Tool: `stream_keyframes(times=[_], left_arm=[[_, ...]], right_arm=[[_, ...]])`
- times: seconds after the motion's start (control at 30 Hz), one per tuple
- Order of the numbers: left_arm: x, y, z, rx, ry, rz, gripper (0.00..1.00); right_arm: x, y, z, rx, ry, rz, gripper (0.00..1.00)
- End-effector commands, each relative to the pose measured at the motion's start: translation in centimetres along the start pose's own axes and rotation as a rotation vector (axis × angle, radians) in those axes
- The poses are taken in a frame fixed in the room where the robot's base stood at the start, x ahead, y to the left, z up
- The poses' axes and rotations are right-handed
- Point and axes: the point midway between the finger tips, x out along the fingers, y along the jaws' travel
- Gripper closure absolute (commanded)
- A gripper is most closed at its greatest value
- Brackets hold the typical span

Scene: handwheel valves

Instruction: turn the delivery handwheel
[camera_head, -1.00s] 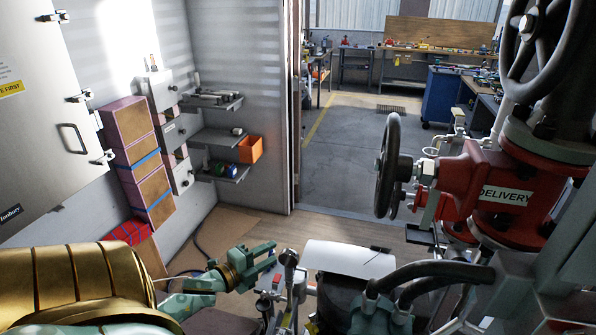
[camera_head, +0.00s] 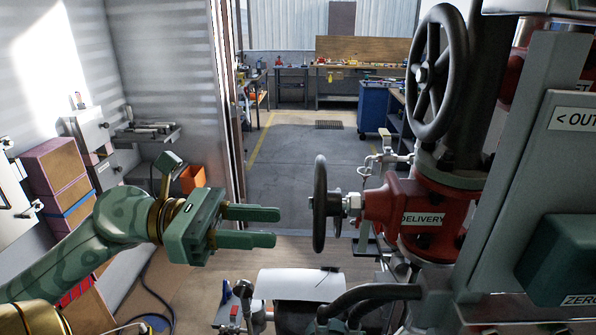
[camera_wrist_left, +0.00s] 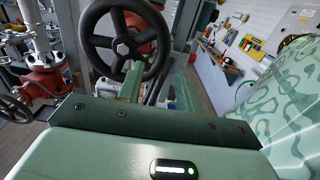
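The delivery handwheel (camera_head: 319,204) is a dark wheel seen nearly edge-on, on a stem at the left of a red valve body (camera_head: 385,205) labelled DELIVERY. My left gripper (camera_head: 277,227), green, points right toward the wheel with its two fingers apart. It is open and empty, a short way left of the rim and not visibly touching it. In the left wrist view a dark spoked wheel (camera_wrist_left: 123,42) with red behind it, apparently the same one, stands beyond the open fingers (camera_wrist_left: 156,87). My right gripper is not in view.
A larger dark handwheel (camera_head: 437,72) stands above the red valve. Black hoses (camera_head: 375,293) and a grey cabinet (camera_head: 560,175) are below and right. Shelves and an orange bin (camera_head: 192,179) are on the left wall.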

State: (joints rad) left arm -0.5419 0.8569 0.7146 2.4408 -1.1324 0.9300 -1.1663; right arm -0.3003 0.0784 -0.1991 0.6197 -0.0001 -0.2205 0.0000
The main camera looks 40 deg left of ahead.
Motion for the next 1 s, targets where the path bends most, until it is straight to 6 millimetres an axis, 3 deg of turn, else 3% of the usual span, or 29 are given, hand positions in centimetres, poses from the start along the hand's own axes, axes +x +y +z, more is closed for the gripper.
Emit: stream_keyframes(times=[0.53,0.93,1.0], left_arm=[[6.6,0.1,0.5,-0.001,-0.002,0.0,0.64],[6.8,0.1,0.0,-0.005,-0.003,0.002,0.64],[6.8,0.1,0.0,-0.006,-0.002,0.002,0.82]], right_arm=[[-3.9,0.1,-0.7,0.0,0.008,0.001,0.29],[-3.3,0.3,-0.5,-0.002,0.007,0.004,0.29],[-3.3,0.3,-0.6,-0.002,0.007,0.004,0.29]])
